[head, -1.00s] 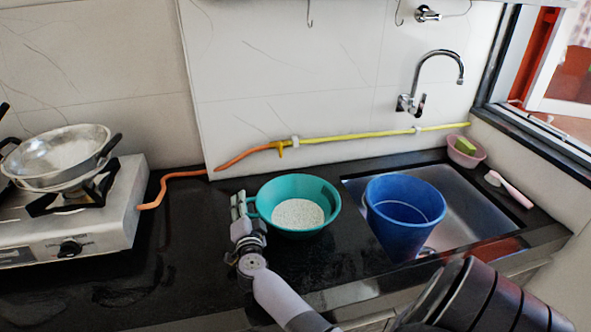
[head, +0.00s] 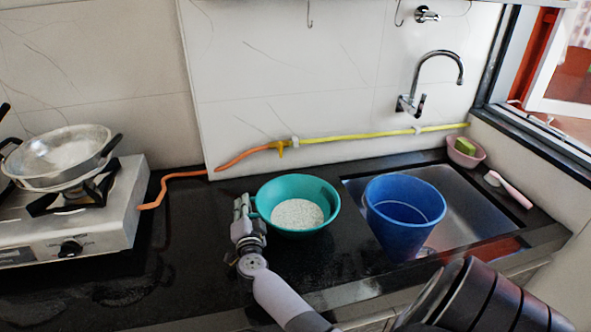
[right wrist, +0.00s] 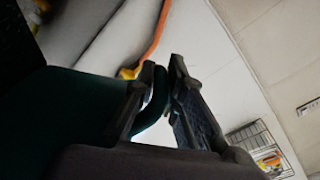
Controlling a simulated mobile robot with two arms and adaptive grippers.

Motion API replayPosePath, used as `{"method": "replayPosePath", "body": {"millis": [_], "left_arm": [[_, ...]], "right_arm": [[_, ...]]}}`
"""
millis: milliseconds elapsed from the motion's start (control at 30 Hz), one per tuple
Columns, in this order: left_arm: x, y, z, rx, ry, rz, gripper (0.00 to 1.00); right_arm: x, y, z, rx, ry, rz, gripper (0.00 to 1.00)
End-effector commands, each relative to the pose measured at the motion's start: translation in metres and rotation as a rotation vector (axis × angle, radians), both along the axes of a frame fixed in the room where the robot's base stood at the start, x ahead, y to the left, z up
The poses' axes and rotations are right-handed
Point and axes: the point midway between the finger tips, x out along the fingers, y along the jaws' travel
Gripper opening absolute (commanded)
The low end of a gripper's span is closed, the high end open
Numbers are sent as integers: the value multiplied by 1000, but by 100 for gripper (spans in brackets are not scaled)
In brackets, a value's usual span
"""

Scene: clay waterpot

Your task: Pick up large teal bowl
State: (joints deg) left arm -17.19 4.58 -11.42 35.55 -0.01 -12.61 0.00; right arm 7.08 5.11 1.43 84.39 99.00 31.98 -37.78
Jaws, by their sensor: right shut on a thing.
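The large teal bowl (head: 328,204) is on the black counter between the stove and the sink, with pale grainy contents (head: 298,214) in it. I cannot tell whether its base touches the counter. My right gripper (head: 243,207) is at the bowl's left side, shut on its rim or handle. In the right wrist view the fingers (right wrist: 160,95) close around a dark teal curved part of the bowl (right wrist: 75,110). My left gripper is not in view.
A blue bucket (head: 405,215) stands in the sink (head: 462,205), close to the bowl's right. A stove (head: 70,225) with a metal pan (head: 60,155) is at the left. An orange and yellow hose (head: 340,139) runs along the wall behind. The counter left of my arm is clear.

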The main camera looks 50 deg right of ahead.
Motion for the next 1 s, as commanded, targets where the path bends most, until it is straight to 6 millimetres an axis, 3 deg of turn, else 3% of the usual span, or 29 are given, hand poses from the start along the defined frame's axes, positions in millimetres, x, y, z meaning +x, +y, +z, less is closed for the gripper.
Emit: {"method": "replayPosePath", "body": {"millis": [367,567,767,1000], "left_arm": [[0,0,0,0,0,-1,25],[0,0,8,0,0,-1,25],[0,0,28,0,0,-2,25],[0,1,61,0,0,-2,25]], "right_arm": [[0,0,1,-2,-1,0,0],[0,0,14,1,-2,0,0],[0,0,52,0,-5,-1,0],[0,0,124,-2,-6,-1,0]]}}
